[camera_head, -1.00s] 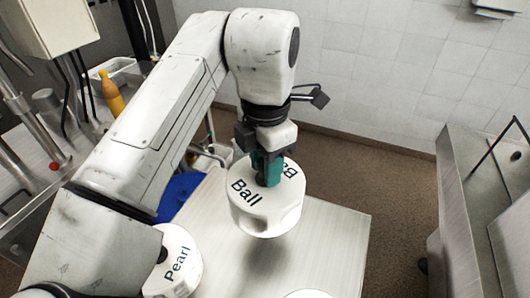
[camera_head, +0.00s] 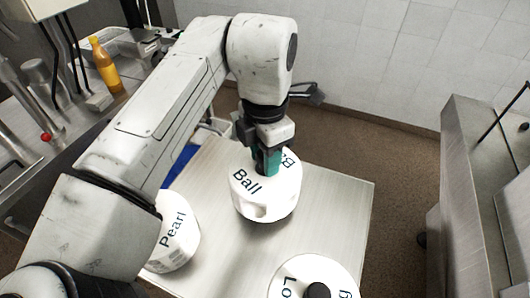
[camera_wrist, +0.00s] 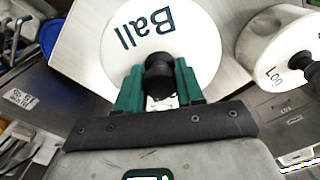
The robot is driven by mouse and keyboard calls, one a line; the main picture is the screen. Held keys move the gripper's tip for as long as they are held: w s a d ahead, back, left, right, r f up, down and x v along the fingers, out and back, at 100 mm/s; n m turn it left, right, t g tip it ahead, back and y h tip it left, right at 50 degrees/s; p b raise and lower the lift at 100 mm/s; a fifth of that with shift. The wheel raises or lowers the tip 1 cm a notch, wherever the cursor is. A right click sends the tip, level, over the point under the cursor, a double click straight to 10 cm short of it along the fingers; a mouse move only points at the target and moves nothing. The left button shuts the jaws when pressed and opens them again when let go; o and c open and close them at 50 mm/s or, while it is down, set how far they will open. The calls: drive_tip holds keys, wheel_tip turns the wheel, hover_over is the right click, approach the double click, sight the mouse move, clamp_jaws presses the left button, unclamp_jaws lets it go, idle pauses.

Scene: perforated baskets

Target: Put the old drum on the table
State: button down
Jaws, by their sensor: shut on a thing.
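A white round drum marked "Ball" (camera_head: 275,196) hangs upright from my gripper (camera_head: 266,165), which is shut on the black knob on its top. The drum is over the metal table (camera_head: 335,215). I cannot tell whether its underside touches the top. In the wrist view the green fingers (camera_wrist: 160,88) clasp the black knob, and the drum's "Ball" lettering (camera_wrist: 150,32) faces me. No drum is visibly labelled "old".
A white "Pearl" drum (camera_head: 176,238) is on the table at left, partly behind my arm. A white "Log" drum (camera_head: 335,270) is at the front; it also shows in the wrist view (camera_wrist: 262,50). The table's right side is clear. A steel counter (camera_head: 470,190) stands right.

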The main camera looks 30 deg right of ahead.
drive_tip(key=shift+f+b, duration=0.3)
drive_tip(key=shift+f, duration=1.6)
drive_tip(key=shift+c, duration=0.7)
unclamp_jaws()
drive_tip(key=shift+f, duration=0.1)
wheel_tip(320, 180, up, 5)
drive_tip(key=p, duration=0.5)
drive_tip(key=shift+r, duration=2.05)
